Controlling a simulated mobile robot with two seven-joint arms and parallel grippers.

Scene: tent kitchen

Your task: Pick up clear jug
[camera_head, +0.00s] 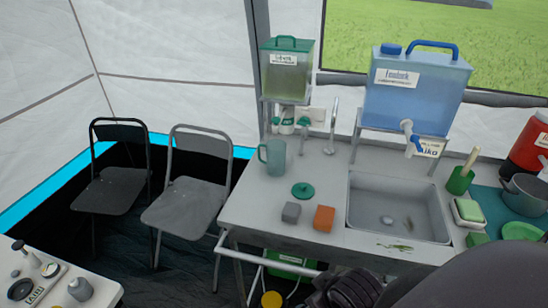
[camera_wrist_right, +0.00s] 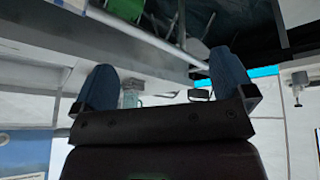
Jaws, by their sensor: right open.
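The clear jug (camera_head: 274,157) is a grey-tinted see-through vessel with a handle on its left side. It stands upright on the back left part of the grey counter (camera_head: 253,206), left of the sink. It also seems to show small in the right wrist view (camera_wrist_right: 131,97), beside the left-hand finger and well beyond it. My right gripper (camera_wrist_right: 165,82) is open, with two blue-grey fingers wide apart and nothing between them. In the head view, a dark part of my right arm shows at the bottom, in front of the counter and apart from the jug. My left gripper is not in view.
A green lid (camera_head: 303,190), a grey block (camera_head: 291,212) and an orange block (camera_head: 324,218) lie near the jug. The sink (camera_head: 397,207) is to the right. A green-topped dispenser (camera_head: 287,72) stands behind the jug. Two folding chairs (camera_head: 187,200) stand left of the counter.

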